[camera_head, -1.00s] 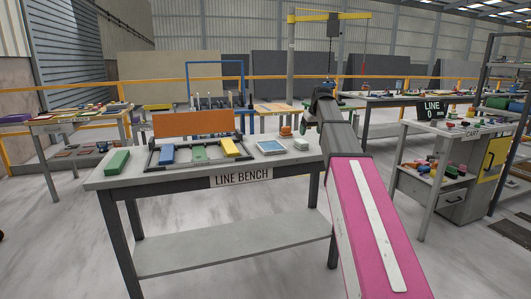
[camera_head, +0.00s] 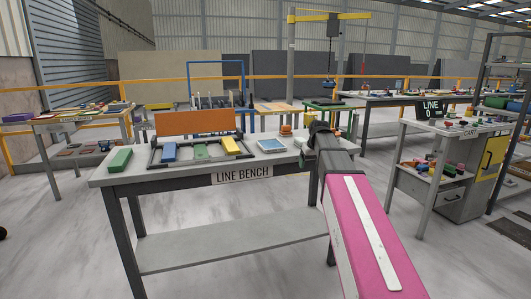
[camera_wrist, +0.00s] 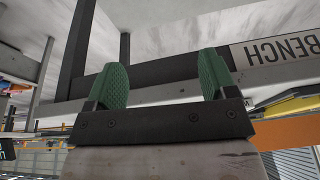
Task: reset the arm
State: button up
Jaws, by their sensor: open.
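My gripper shows in the wrist view (camera_wrist: 166,82), with two green ridged finger pads spread wide apart and nothing between them. The wrist view looks past the pads at the front edge of the line bench (camera_wrist: 150,95) and part of its sign, upside down. In the head view my pink arm reaches from the lower right to the right end of the line bench (camera_head: 190,183). My gripper's fingertips are hidden behind the dark wrist end there.
A cart (camera_head: 438,185) stands at right.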

jog(key=s+f+m+g+h, duration=0.1)
jog(key=s+f+m+g, duration=0.1)
jog(key=s+f, duration=2.5)
notch_tip(320, 180, down, 3)
jog(key=shift+s+a+r+m+g, duration=0.1)
jog(key=shift+s+a+m+g, duration=0.2)
jog(key=shift+a+g, duration=0.25)
jog(key=shift+d, duration=0.1)
